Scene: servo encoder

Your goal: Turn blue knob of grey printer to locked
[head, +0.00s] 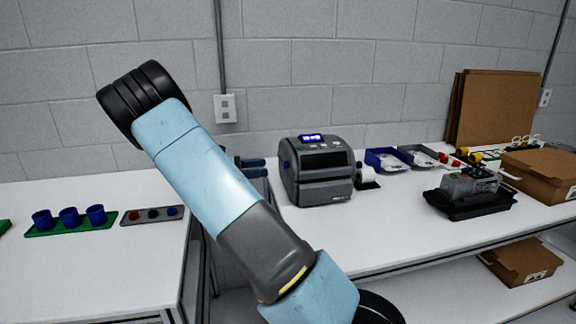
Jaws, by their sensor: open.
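The grey printer (318,172) stands on the white table right of centre, with a small lit blue screen on its top. Its blue knob (285,164) shows as a small spot on the printer's left side; its setting is too small to read. My gripper (256,167) is partly hidden behind my own light-blue arm. Its two dark-blue fingers show one above the other, pointing right towards the printer's left side. They are open, and a small gap appears between their tips and the knob.
A label roll (368,175) stands close right of the printer. Behind are a blue tray (386,160) and a grey tray (420,156). A grey device in a black tray (470,207) and cardboard boxes (545,172) are further right. The table in front of the printer is clear.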

